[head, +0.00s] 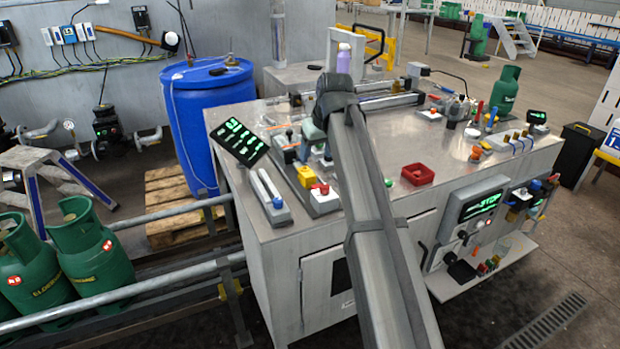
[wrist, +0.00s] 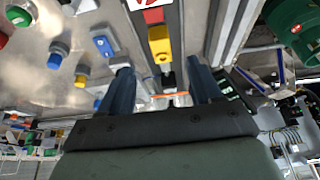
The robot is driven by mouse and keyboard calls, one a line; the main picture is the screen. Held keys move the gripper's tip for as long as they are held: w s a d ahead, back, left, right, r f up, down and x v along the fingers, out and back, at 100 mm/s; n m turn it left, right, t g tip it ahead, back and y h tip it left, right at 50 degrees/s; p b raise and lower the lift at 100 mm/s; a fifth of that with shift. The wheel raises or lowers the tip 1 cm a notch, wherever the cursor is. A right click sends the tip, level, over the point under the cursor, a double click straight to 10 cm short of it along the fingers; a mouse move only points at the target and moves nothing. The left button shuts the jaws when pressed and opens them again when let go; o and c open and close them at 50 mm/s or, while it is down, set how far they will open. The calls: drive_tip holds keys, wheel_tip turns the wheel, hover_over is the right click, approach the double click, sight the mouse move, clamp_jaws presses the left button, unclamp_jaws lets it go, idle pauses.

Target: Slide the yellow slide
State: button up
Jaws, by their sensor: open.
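A yellow block (wrist: 159,42) sits on a narrow red and dark strip at the top middle of the wrist view. It appears to be the yellow slide. The yellow block shows in line with the gap, apart from both fingers.
The metal bench (head: 385,205) carries many small fixtures. A grey block with a white bar (head: 269,188) and a tilted green display (head: 238,142) stand left of the yellow piece. A red tray (head: 417,174) lies to its right. A blue barrel (head: 205,115) stands behind left.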

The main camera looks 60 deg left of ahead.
sight(310, 176)
drive_tip(key=x, duration=1.2)
drive_tip(key=shift+f, duration=0.25)
drive_tip(key=shift+c, duration=0.5)
clamp_jaws()
